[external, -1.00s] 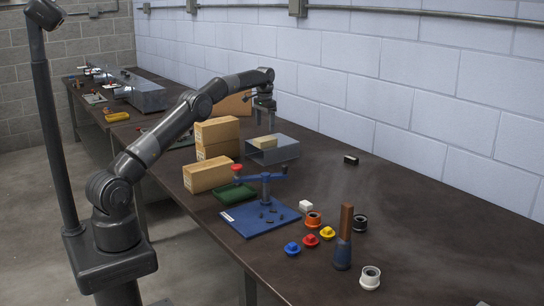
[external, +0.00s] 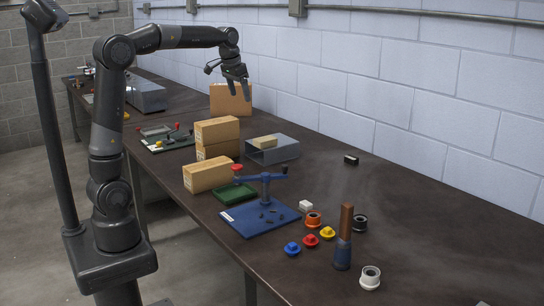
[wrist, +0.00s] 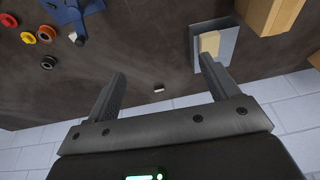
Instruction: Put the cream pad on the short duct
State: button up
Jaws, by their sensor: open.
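The cream pad (external: 263,142) lies on top of the short duct (external: 285,153), a grey sheet-metal box section on the table beside the stacked cartons. In the wrist view the pad (wrist: 209,43) rests on the duct (wrist: 228,45) at upper right. My gripper (external: 240,95) is up in the air above and behind the duct, well clear of it. In the wrist view its two fingers (wrist: 161,66) are apart with nothing between them.
Cartons (external: 217,131) stand left of the duct. A blue press (external: 262,215), a green tray (external: 235,193), coloured caps and rings, and a wood-handled tool (external: 343,245) sit nearer. A small black block (external: 351,160) lies to the right. A longer duct (external: 147,97) is farther back.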

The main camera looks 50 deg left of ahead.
jog(key=s+d+f+t, duration=0.1)
jog(key=s+d+f, duration=0.1)
jog(key=s, duration=0.7)
jog(key=s+d+f, duration=0.3)
jog(key=s+f, duration=0.2)
jog(key=s, duration=0.5)
jog(key=s+d+f+t, duration=0.1)
jog(key=s+d+f, duration=0.1)
jog(key=s, duration=0.7)
jog(key=shift+s+d+f+t, duration=0.2)
jog(key=shift+d+f+t, duration=0.1)
jog(key=shift+f, duration=0.35)
